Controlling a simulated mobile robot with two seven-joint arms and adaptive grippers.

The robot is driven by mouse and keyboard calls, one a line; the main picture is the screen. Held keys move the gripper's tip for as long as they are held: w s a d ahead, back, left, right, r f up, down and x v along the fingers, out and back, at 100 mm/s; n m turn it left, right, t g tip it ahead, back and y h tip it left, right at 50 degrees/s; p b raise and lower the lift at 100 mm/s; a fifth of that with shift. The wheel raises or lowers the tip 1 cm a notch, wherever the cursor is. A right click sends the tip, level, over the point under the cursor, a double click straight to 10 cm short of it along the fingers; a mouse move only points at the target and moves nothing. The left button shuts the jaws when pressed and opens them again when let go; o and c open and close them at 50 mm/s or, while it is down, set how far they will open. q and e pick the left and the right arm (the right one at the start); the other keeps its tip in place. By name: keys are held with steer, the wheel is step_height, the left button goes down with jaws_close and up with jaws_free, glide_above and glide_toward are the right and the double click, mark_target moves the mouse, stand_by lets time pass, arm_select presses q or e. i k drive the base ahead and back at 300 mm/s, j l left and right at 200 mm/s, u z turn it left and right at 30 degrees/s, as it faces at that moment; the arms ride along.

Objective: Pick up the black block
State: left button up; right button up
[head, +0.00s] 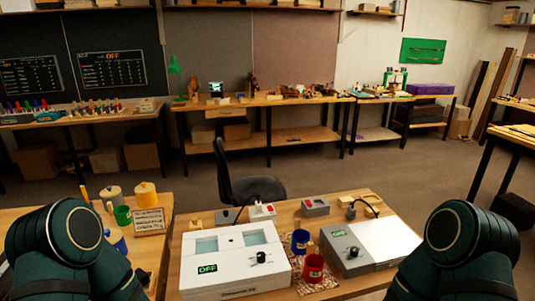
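I cannot clearly make out a black block. A small dark object (143,276) lies on the left table's front right part, too small to identify. Other small black shapes are a knob (261,256) on the white device and a knob (353,252) on the grey and white device. Only upper parts of my two arms show, at the lower left and lower right. Neither gripper is in view.
The near bench (190,262) holds the white device (225,270), the grey and white device (385,240), a blue cup (300,242) and a red cup (313,268). The left table carries several mugs and a small sign (149,221). A black chair (240,185) stands behind the bench.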

mark_target(143, 276)
steer(key=k+j+u, duration=0.15)
steer(key=u, duration=0.8)
